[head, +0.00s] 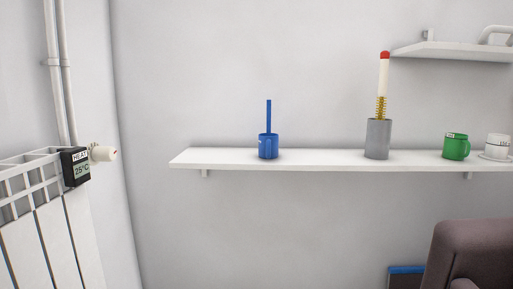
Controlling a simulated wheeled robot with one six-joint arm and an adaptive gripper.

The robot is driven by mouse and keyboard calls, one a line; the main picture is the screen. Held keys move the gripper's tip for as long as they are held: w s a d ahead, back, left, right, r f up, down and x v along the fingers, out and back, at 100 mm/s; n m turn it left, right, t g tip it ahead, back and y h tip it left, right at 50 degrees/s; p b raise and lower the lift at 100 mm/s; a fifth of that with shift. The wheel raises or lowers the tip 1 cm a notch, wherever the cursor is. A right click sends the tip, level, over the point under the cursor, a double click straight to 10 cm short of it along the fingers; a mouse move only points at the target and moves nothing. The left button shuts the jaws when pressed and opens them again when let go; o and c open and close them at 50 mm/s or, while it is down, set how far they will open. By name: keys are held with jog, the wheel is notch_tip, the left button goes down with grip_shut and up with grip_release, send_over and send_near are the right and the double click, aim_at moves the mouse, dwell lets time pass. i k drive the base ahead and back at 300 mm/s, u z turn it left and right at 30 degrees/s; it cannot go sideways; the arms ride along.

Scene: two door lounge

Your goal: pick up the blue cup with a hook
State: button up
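The blue cup (268,147) stands upright on the left part of a white wall shelf (215,156). A straight blue upright bar (269,115) rises from the cup, and I take it to be its hook part. A bent end on the bar cannot be made out at this size. My gripper is not in view.
A grey cylinder (377,139) with a spring and a red-tipped white rod, a green cup (455,147) and a white cup (497,145) stand farther right. An upper shelf (455,50) is top right. A radiator (45,225) is left, an armchair (475,255) lower right.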

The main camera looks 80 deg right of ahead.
aim_at(268, 142)
jog(key=z, duration=1.25)
jog(key=k, duration=0.15)
jog(key=z, duration=1.5)
jog(key=k, duration=0.5)
jog(key=z, duration=1.45)
jog(key=i, duration=1.05)
jog(key=u, duration=1.3)
